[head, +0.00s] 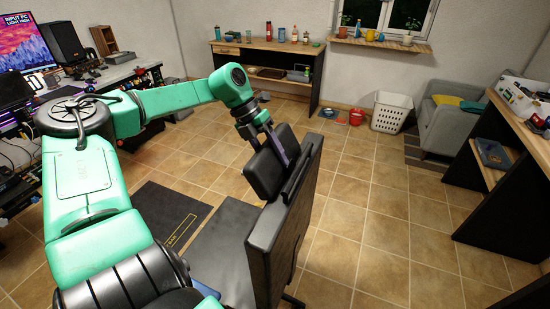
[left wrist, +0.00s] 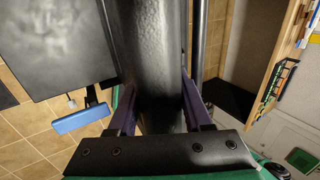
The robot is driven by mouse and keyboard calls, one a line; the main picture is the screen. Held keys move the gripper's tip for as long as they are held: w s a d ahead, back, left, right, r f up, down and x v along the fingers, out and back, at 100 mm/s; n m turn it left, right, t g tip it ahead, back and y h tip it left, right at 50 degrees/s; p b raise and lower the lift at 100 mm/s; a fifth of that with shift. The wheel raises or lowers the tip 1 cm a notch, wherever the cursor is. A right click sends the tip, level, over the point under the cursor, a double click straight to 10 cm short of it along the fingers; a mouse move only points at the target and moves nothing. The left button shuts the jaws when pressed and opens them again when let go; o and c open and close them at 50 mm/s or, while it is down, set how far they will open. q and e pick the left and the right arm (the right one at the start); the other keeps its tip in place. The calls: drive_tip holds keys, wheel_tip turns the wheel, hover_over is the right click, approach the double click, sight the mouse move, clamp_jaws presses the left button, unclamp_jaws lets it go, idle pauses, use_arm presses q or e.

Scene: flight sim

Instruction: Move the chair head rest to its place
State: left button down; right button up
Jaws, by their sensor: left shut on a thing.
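The chair (head: 283,232) stands in the lower middle of the head view, its dark back upright and its seat to the left. The black padded head rest (head: 263,175) is at the upper part of the chair back, on the seat side. My left gripper (head: 276,152) comes from above and is shut on the head rest. In the left wrist view, the head rest (left wrist: 155,50) stands between the two purple fingers of the gripper (left wrist: 160,105). I cannot tell whether the head rest touches the chair back. My right gripper is not in view.
A computer desk (head: 130,70) is at the left, and a workbench (head: 265,45) stands by the far wall. A white basket (head: 391,112), a red bucket (head: 356,117) and a grey armchair (head: 445,128) are farther right. Tiled floor is clear right of the chair.

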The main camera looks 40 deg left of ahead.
use_arm(q)
drive_tip(key=shift+w+r, duration=0.1)
idle(0.3)
drive_tip(key=shift+c, duration=2.4)
unclamp_jaws()
drive_tip(key=shift+o, duration=0.8)
drive_tip(key=shift+a, duration=0.1)
drive_tip(key=v, duration=1.4)
drive_tip(key=shift+a+b, duration=0.3)
drive_tip(key=shift+b, duration=0.1)
